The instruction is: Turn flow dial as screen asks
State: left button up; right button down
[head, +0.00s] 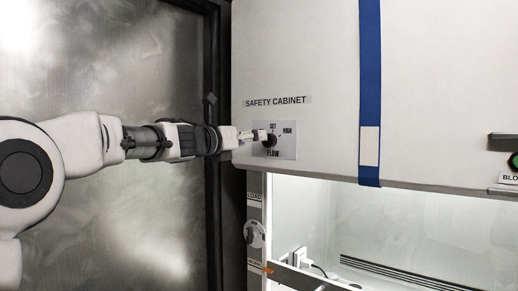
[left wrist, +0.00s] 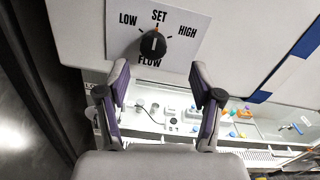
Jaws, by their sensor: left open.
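The flow dial (left wrist: 153,45) is a round black knob on a white plate (left wrist: 185,57) marked LOW, SET, HIGH and FLOW. Its white mark stands nearly upright, toward SET. In the head view the dial (head: 270,140) is partly covered by my left gripper (head: 262,135), which comes in from the left at the plate. In the left wrist view the left gripper (left wrist: 159,74) is open, with its purple-padded fingers apart. Its tips show below the dial, one to each side, and nothing is between them. No screen with a request is in view. My right gripper is not in view.
The plate is on the safety cabinet's white front (head: 320,60), beside a blue vertical strip (head: 370,90). A green button (head: 514,160) sits at the right edge. Below, the lit cabinet opening (left wrist: 235,118) holds several small lab items. A grey metal door (head: 110,70) stands left.

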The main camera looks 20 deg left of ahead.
aim_at(267, 141)
pick_arm(q)
jog(key=p+x, duration=0.1)
jog(key=x, duration=0.1)
jog(key=p+x, duration=0.1)
jog(key=x, duration=0.1)
jog(key=f+p+x, duration=0.1)
jog(key=x, duration=0.2)
jog(key=shift+a, duration=0.25)
jog(key=shift+w+a+f, duration=0.1)
jog(key=shift+w, duration=0.1)
jog(key=c, duration=1.1)
jog(key=shift+c, duration=0.2)
jog(key=shift+n, duration=0.3)
jog(key=shift+n+p, duration=2.95)
jog(key=shift+n, duration=2.75)
